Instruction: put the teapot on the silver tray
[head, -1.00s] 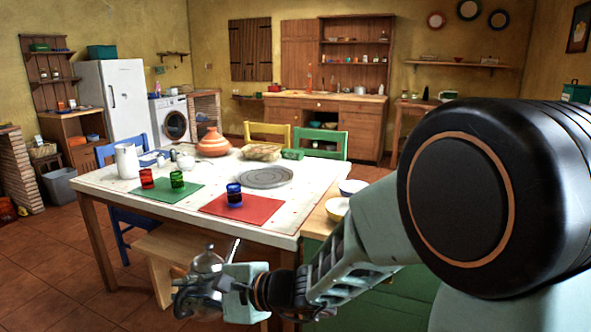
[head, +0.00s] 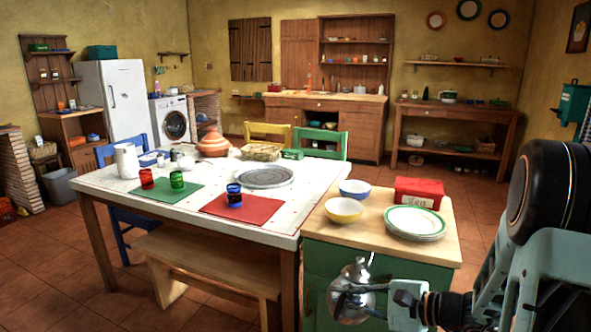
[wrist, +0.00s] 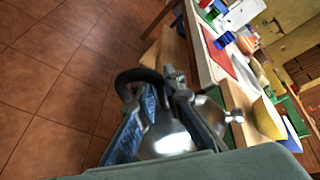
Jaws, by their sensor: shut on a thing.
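A shiny silver teapot (head: 347,298) hangs in my gripper (head: 372,288), in front of the green cabinet in the head view. In the wrist view the gripper (wrist: 160,100) is shut on the teapot's dark handle, and the teapot's shiny body (wrist: 170,142) shows behind the fingers, partly hidden by them. The round grey silver tray (head: 265,177) lies flat on the white table, empty, beyond the red mat and well away from the teapot.
The white table (head: 165,203) also bears a red mat with a blue jar (head: 234,196), a green mat with jars, a white pitcher (head: 127,161) and an orange pot (head: 213,144). The green cabinet (head: 325,262) bears bowls, plates and a red tin (head: 419,192). A bench stands in front.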

